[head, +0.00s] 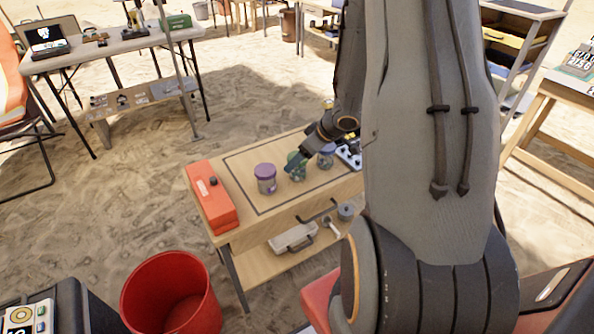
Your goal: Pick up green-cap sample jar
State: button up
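The green-cap sample jar (297,172) stands on the small wooden table (244,214), between two other jars. My gripper (292,161) reaches down from the right, with its tip at the green cap. The tip hides part of the cap. I cannot tell from this view whether the fingers touch the jar or how far apart they are. The jar appears upright on the tabletop.
A red bin (170,295) stands on the sand in front.

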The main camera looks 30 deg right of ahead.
jog(key=b+x, duration=0.1)
jog(key=x, duration=0.4)
jog(key=shift+w+a+f, duration=0.1)
jog(key=shift+w+f, duration=0.15)
jog(key=c, duration=1.2)
